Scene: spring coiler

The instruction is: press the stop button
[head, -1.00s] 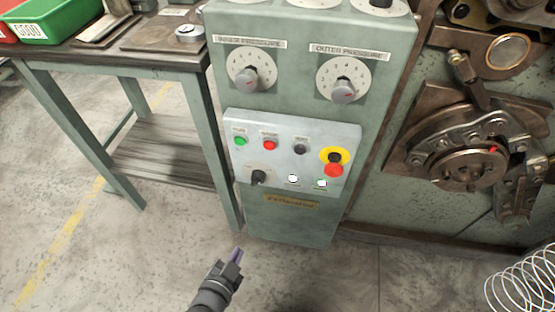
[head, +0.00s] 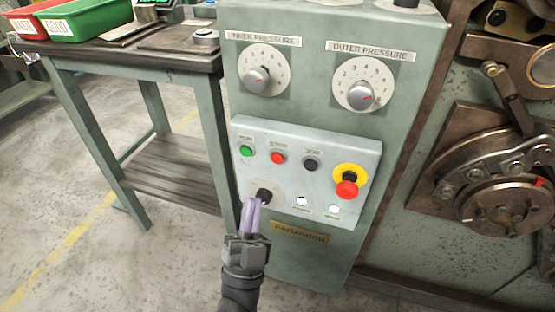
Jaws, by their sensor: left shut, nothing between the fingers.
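The control panel (head: 325,178) is a pale box on the green machine cabinet. A small red button (head: 278,157) sits in its upper row, between a green button (head: 246,151) and a black button (head: 311,164); the label above it is too blurred to read surely. A larger red mushroom button (head: 346,190) on a yellow disc is at the right. My left gripper (head: 251,205) is shut and empty, its purple fingers pointing up in front of the panel's lower left. It is below the small red button and partly covers the black selector knob (head: 264,195). My right gripper is not in view.
Two pressure dials, inner (head: 264,75) and outer (head: 361,93), are above the panel. A workbench (head: 140,58) with red and green bins stands close on the left. Bulky machine parts (head: 490,180) are on the right. Floor is open in front.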

